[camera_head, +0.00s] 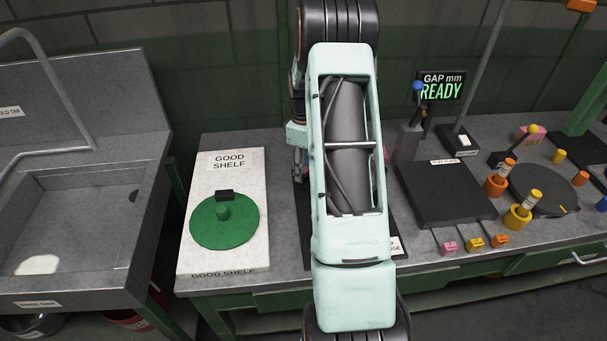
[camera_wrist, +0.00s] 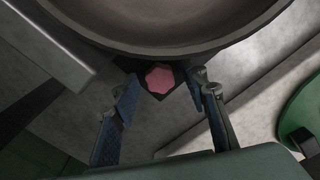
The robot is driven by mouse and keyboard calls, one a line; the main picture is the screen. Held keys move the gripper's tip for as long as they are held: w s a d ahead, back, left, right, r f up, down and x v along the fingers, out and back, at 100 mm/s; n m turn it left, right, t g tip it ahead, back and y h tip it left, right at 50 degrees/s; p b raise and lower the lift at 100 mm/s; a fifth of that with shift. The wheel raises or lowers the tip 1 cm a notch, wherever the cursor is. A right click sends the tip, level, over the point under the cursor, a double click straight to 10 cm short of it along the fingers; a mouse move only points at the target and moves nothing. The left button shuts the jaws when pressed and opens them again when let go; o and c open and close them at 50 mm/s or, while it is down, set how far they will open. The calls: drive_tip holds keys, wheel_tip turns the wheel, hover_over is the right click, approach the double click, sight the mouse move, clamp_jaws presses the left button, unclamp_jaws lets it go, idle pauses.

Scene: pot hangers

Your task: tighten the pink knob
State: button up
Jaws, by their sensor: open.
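The pink knob (camera_wrist: 160,79) is a small lobed shape on a dark mount, just under the rim of a large round dark pan (camera_wrist: 165,42) in the wrist view. My gripper (camera_wrist: 164,82) is open, with one blue-grey finger on each side of the knob in the picture. Nothing is between the fingers in their grip. I cannot tell how far the fingertips are from the knob in depth. In the head view my own arm covers the gripper's area, and I do not see the knob there.
A white board marked GOOD SHELF (camera_head: 248,170) with a green disc (camera_head: 240,231) lies left of my arm. A black flat plate (camera_head: 445,195) and a READY display (camera_head: 441,86) are to the right. A grey sink (camera_head: 75,215) stands far left.

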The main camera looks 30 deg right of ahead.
drive_tip(key=shift+f, duration=0.2)
drive_tip(key=n, duration=1.2)
drive_tip(key=shift+c, duration=0.2)
clamp_jaws()
